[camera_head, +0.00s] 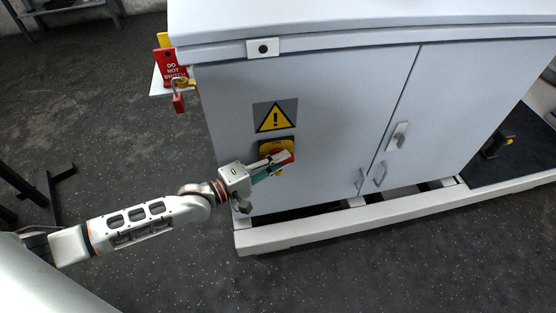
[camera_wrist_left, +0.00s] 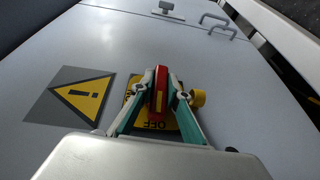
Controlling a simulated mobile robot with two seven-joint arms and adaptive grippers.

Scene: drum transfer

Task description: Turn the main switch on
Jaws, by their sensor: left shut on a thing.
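The main switch (camera_wrist_left: 158,97) has a red handle on a yellow plate (camera_wrist_left: 130,101) marked OFF, on the front of the grey cabinet. My left gripper (camera_head: 273,164) is at the switch. In the left wrist view its two fingers (camera_wrist_left: 160,92) are shut on the red handle, one on each side. My right gripper is in neither view.
A yellow warning triangle (camera_head: 275,118) is on the cabinet door (camera_head: 330,105). Red DO NOT SWITCH tag (camera_head: 170,66) and red padlock (camera_head: 178,102) hang at the cabinet's left side. Door handles (camera_head: 398,136) are to the right. The white base rail (camera_head: 330,228) sticks out below; dark floor in front is clear.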

